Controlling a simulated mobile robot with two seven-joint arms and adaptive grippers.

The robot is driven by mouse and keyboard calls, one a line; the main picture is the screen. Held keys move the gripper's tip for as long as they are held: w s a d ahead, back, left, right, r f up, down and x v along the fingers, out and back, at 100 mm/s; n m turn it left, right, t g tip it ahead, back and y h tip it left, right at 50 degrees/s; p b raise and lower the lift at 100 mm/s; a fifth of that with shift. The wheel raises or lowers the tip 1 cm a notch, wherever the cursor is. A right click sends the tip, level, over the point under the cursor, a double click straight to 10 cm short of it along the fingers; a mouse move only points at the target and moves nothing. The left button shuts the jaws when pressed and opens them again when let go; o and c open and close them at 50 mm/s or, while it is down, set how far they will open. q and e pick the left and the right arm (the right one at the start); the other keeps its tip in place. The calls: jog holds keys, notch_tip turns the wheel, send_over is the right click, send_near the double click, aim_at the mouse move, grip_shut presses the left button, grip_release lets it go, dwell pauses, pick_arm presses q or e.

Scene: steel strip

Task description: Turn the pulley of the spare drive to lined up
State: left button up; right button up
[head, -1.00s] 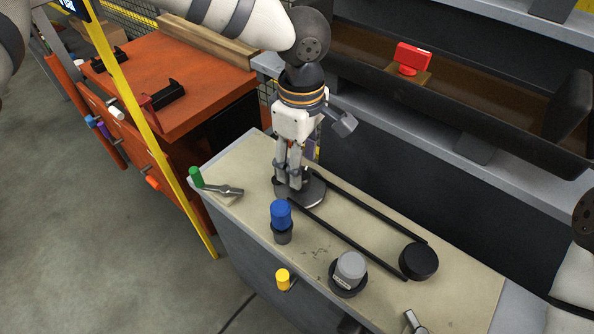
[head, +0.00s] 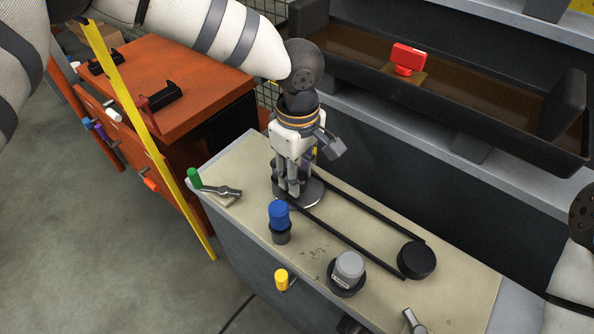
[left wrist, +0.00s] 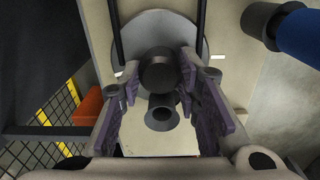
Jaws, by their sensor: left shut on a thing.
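The pulley (head: 312,195) of the belt drive is a grey disc at the left end of the bench top, with a dark belt (head: 350,237) running to a black round wheel (head: 417,260). My left gripper (head: 291,190) points down over the disc. In the left wrist view its purple-padded fingers (left wrist: 157,100) are shut on the pulley's dark round knob (left wrist: 158,72). The grey disc (left wrist: 190,35) shows behind, with small white marks by its edge. The fingers hide part of it, and I cannot tell whether the marks line up. My right gripper is out of view.
A blue-capped cylinder (head: 279,214) stands close in front of the pulley. A grey knob (head: 348,268) and a yellow knob (head: 282,279) are nearer. A dark trough with a red part (head: 408,59) lies behind.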

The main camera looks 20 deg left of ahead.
pick_arm(q)
jog(key=m, duration=0.2)
jog(key=shift+m, duration=0.3)
jog(key=o, duration=1.1)
jog(key=shift+o, duration=0.2)
notch_tip(320, 180, up, 12)
